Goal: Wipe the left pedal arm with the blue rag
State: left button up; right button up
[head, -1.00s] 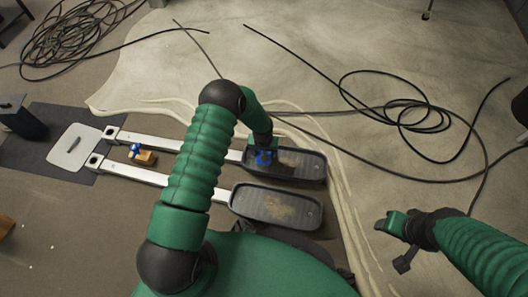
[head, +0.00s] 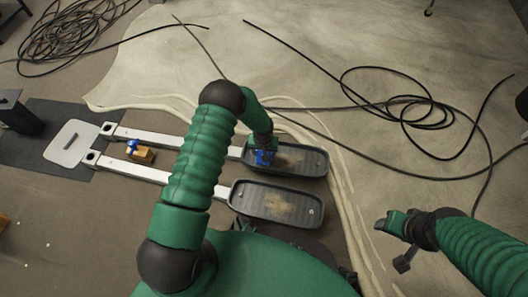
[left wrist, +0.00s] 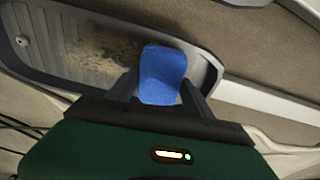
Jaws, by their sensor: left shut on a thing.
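Two pale pedal arms lie across the floor side by side, the far one (head: 185,140) and the near one (head: 130,171). Each ends at the right in a dark tray-shaped pedal; the far pedal (head: 312,163) and near pedal (head: 283,206) both have brown dirt inside. My left gripper (head: 264,156) is shut on the blue rag (left wrist: 163,75), which is over the left end of the far pedal. Contact between rag and pedal cannot be told. My left arm hides part of both pedal arms. My right gripper (head: 390,243) appears open and empty, over the floor at the right.
A small orange-brown block with a blue-and-white item (head: 140,153) sits by the pedal arms. A light plate (head: 72,143) lies on a dark mat (head: 50,170) at the left, near a dark box (head: 18,115). Black cables (head: 400,105) loop across the floor.

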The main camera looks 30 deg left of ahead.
pick_arm(q)
jog(key=shift+f+b, duration=0.5)
jog(key=shift+f, duration=0.3)
